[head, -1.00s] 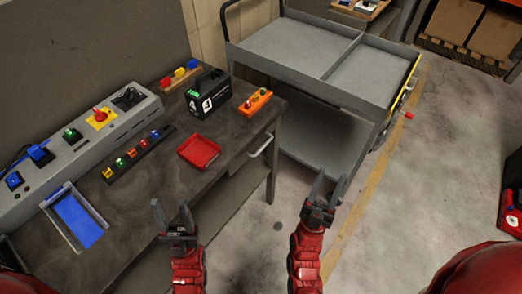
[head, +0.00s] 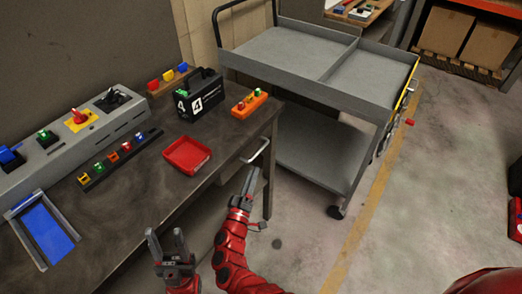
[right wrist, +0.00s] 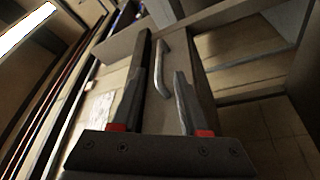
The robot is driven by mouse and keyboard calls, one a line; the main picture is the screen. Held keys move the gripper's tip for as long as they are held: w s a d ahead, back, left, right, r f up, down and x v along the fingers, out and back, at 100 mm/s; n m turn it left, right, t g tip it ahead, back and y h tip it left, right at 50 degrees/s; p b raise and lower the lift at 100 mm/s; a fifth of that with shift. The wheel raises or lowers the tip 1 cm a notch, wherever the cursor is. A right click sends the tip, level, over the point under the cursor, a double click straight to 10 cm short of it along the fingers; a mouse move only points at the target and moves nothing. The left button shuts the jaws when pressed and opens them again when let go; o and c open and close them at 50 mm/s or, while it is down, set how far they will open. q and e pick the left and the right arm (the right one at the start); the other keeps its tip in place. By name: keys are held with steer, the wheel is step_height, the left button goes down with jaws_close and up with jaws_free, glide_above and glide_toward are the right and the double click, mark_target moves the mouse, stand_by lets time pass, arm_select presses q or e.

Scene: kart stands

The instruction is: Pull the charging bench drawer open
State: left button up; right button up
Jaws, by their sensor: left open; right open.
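The charging bench (head: 115,205) stands at the left with a dark top. Its drawer front (head: 232,170) is at the near right edge below the top, and a pale bar handle (head: 257,151) sticks out of it. The drawer looks shut. My right gripper (head: 249,178) is open just in front of and below the handle. In the right wrist view the handle (right wrist: 162,66) shows between the open fingers (right wrist: 163,75), near their tips; whether they touch it I cannot tell. My left gripper (head: 167,240) is open and empty in front of the bench.
A grey cart (head: 318,75) stands right behind.

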mark_target(261, 148)
steer(key=b+x, duration=0.1)
steer(key=x, duration=1)
steer(key=shift+b, duration=0.35)
jaws_close()
stand_by(0.7)
